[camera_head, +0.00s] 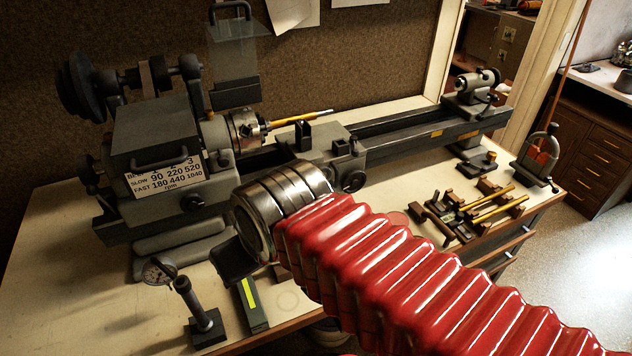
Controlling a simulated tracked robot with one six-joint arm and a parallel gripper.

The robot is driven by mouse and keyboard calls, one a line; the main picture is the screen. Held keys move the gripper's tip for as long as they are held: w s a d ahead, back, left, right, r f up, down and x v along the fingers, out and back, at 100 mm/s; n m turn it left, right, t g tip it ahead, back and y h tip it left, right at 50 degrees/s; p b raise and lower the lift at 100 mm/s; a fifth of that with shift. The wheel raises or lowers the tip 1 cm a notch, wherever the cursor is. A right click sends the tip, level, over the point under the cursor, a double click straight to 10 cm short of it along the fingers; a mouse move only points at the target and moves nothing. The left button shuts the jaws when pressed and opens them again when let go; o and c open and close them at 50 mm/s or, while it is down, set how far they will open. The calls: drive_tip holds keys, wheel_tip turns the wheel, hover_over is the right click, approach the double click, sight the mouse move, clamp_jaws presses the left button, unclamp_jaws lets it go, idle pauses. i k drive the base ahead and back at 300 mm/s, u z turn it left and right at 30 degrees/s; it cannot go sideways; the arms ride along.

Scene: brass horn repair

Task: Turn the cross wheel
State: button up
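A small dark handwheel (354,181), which looks like the cross wheel, sits on the front of the lathe carriage (325,142), near the middle of the bed. My arm's red ribbed sleeve comes in from the lower right and ends in a shiny metal wrist to the left of the wheel. My gripper (236,262) shows only in part as a dark piece below the wrist, left of and nearer than the wheel, apart from it. A dark green part with a yellow stripe lies just below it. The fingertips cannot be made out clearly.
The lathe headstock (155,135) stands at left, with a brass rod (300,117) in its chuck. A dial gauge stand (190,305) is at front left. Brass tubes on small blocks (480,208) lie right of the carriage. The bench's front edge passes under my arm.

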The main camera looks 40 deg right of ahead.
sight(325, 169)
drive_tip(key=z, duration=0.05)
drive_tip(key=k, duration=1.4)
drive_tip(key=u, duration=0.55)
drive_tip(key=i, duration=1)
drive_tip(key=u, duration=0.05)
